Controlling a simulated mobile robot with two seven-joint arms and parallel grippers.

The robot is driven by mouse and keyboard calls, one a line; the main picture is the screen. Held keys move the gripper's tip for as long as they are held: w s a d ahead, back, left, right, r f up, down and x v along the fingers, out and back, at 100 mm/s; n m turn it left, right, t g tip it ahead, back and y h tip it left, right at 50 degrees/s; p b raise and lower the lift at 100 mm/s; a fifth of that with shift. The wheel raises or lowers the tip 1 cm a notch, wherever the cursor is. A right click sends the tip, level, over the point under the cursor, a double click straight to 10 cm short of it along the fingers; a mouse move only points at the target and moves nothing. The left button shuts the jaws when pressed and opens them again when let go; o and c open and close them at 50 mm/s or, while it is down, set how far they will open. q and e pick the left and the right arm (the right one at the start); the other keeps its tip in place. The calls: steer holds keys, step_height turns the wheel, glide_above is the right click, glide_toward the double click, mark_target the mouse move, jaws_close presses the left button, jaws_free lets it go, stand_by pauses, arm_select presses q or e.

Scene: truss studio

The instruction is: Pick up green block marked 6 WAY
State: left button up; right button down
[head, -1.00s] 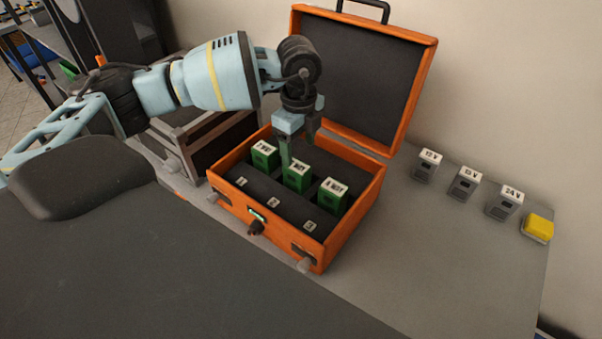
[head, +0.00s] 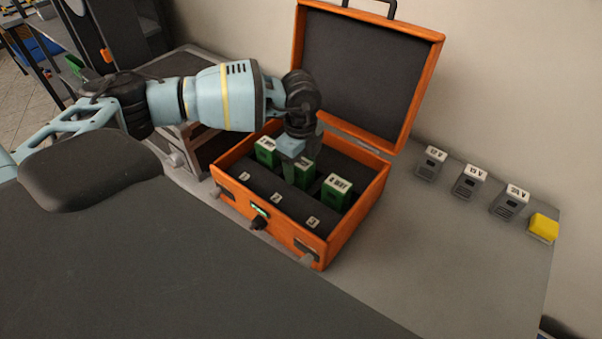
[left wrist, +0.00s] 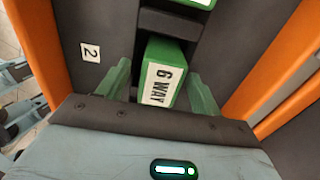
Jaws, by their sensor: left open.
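The green block marked 6 WAY (left wrist: 165,75) stands in the case's foam, its white label facing up in the left wrist view. In the head view it is the middle green block (head: 305,176), partly hidden by my gripper. My left gripper (head: 294,152) is directly above it, pointing down. In the left wrist view, the open fingers of my left gripper (left wrist: 161,82) are on either side of the block, with gaps showing. The orange case (head: 262,226) is open. My right gripper is not in view.
Two other green blocks stand in the case, one at left (head: 266,151) and one at right (head: 336,193). The raised lid (head: 415,85) is behind my gripper. Several grey blocks (head: 470,182) and a yellow block (head: 543,228) stand at right.

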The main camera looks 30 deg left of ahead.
arm_select(q)
steer(key=c, duration=1.3)
steer(key=shift+o, duration=0.2)
step_height(320, 180, up, 10)
steer(key=shift+r, duration=0.1)
